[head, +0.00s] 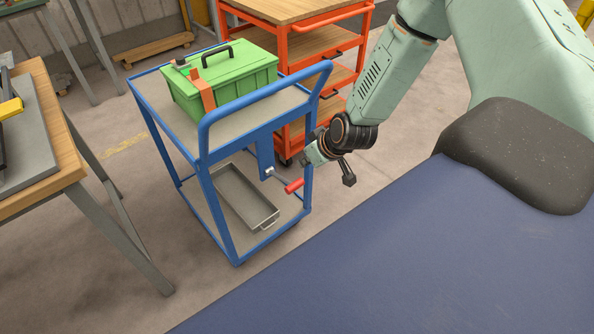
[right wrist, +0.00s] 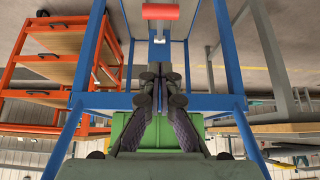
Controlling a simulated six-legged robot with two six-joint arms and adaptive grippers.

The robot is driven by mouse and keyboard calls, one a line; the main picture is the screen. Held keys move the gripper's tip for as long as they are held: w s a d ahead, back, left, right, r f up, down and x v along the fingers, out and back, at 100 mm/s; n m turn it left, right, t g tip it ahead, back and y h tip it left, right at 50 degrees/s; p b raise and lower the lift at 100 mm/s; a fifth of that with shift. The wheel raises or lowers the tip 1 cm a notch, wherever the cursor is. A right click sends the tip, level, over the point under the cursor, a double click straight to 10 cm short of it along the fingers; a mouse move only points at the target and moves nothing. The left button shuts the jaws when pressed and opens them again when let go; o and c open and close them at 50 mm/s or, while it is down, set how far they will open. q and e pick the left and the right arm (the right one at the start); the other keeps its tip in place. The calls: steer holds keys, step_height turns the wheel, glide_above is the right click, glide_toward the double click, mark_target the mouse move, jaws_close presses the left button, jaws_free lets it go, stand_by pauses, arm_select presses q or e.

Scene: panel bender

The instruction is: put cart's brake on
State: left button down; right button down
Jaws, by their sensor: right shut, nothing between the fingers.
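The blue cart (head: 205,175) stands in front of me with its push handle toward me. Its brake lever has a red grip (head: 293,186) on a thin metal rod, coming from a blue plate under the handle; the red grip also shows in the right wrist view (right wrist: 160,12). My right gripper (head: 308,162) is at the cart's near right side, just above and beside the red grip and apart from it. In the right wrist view its fingers (right wrist: 158,73) are together with nothing between them. My left gripper is not in view.
A green toolbox (head: 222,80) sits on the cart's top shelf, and a metal tray (head: 243,202) lies on its lower shelf. An orange cart (head: 300,50) stands close behind. A wood-topped bench (head: 62,140) is at the left. Bare floor lies between bench and cart.

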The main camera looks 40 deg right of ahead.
steer(key=b, duration=0.5)
glide_above(297, 187)
steer(key=f, duration=0.6)
steer(key=shift+w+f, duration=0.4)
steer(key=shift+s+f, duration=0.25)
steer(key=shift+f, duration=0.8)
steer(key=shift+s+f, duration=0.15)
steer(key=shift+f, duration=0.45)
steer(key=shift+f+b, duration=0.1)
steer(key=shift+b, duration=0.25)
steer(key=shift+s+f+b, duration=0.15)
steer(key=shift+f+b, duration=0.25)
steer(key=shift+s+f+t+b, duration=0.15)
steer(key=shift+s+t+b, duration=0.15)
steer(key=shift+t, duration=0.1)
steer(key=shift+s+d+f+t+b, duration=0.15)
steer(key=shift+f+t+b, duration=0.35)
steer(key=shift+f+b, duration=0.25)
step_height(297, 187, down, 8)
steer(key=s+t+b, duration=0.1)
steer(key=b, duration=0.4)
